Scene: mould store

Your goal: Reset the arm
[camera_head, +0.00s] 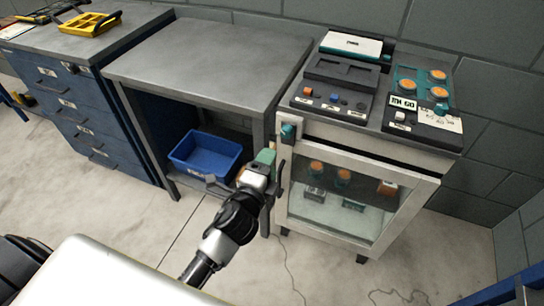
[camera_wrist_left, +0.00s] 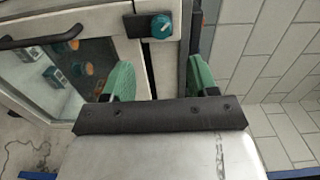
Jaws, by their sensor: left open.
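My left arm reaches in from the bottom of the head view. Its gripper (camera_head: 268,160) is beside the left edge of a white cabinet with a glass door (camera_head: 340,202). In the left wrist view the two green fingertips (camera_wrist_left: 160,80) stand wide apart with nothing held between them. The cabinet's teal knob (camera_head: 288,131) is close to the gripper; it also shows beyond the fingers in the wrist view (camera_wrist_left: 161,26). The black door handle (camera_wrist_left: 40,38) is left of the fingers there. I cannot tell whether the gripper touches the cabinet. My right gripper is not in view.
A grey-topped bench (camera_head: 210,62) with a blue bin (camera_head: 205,153) on its lower shelf stands left of the cabinet. Blue drawers (camera_head: 75,110) stand further left, with a yellow tray (camera_head: 90,24) on top. Devices (camera_head: 340,80) cover the cabinet top. A thin cable lies on the floor.

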